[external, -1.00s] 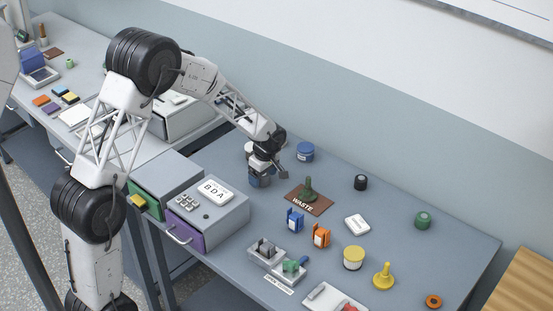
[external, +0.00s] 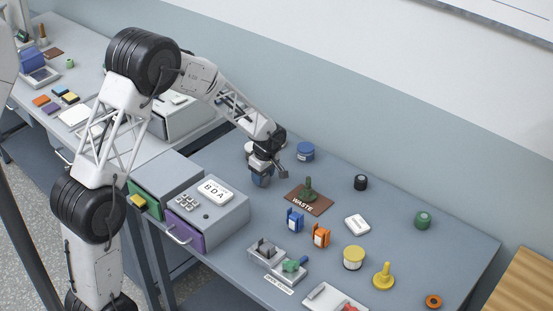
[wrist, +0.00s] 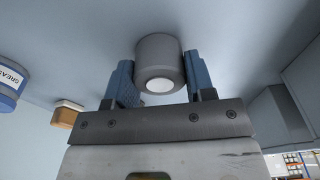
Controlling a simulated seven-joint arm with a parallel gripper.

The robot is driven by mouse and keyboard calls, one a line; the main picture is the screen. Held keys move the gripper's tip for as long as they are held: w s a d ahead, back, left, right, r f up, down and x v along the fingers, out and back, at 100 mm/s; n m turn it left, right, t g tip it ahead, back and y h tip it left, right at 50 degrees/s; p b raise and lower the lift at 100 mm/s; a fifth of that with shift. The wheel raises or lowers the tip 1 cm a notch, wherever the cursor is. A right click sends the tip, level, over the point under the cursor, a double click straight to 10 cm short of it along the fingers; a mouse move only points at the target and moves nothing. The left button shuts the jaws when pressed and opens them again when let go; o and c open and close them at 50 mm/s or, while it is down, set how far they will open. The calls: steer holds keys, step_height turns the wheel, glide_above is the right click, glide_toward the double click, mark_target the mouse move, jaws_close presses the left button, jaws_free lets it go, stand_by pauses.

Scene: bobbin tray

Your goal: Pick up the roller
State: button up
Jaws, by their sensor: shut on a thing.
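The roller (wrist: 160,57) is a grey cylinder with a white end face, seen in the wrist view between the two blue fingers of my gripper (wrist: 157,80). The fingers are on either side of it and my gripper is shut on it. In the external view my gripper (external: 262,177) points down, low over the bench behind the drawer units. The roller is hidden there by the fingers. I cannot tell whether it touches the bench.
A blue tub (external: 305,152) stands right of my gripper, and a brown WASTE mat (external: 322,206) with a green object (external: 308,188) lies in front. Grey drawer units (external: 232,212) stand at the near left. Blue (external: 295,220) and orange (external: 320,236) holders stand farther right.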

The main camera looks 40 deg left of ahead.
steer(key=shift+r, duration=4.9)
steer(key=shift+a, duration=0.15)
steer(key=shift+s+a, duration=0.1)
steer(key=shift+a, duration=0.45)
steer(key=s+a+r+n, duration=0.15)
steer(key=s+a, duration=0.25)
steer(key=a, duration=0.8)
steer(key=s+a+n, duration=0.3)
steer(key=a, duration=0.8)
steer(key=s+a+r+n, duration=0.1)
steer(key=s+a+n, duration=0.1)
steer(key=s+a, duration=0.5)
steer(key=s+a+n+g, duration=0.1)
steer(key=s+a, duration=0.7)
steer(key=a, duration=0.4)
steer(key=shift+a+r+n, duration=0.35)
steer(key=shift+r, duration=0.05)
steer(key=shift+w, duration=0.1)
steer(key=shift+f, duration=0.1)
steer(key=shift+f, duration=3.05)
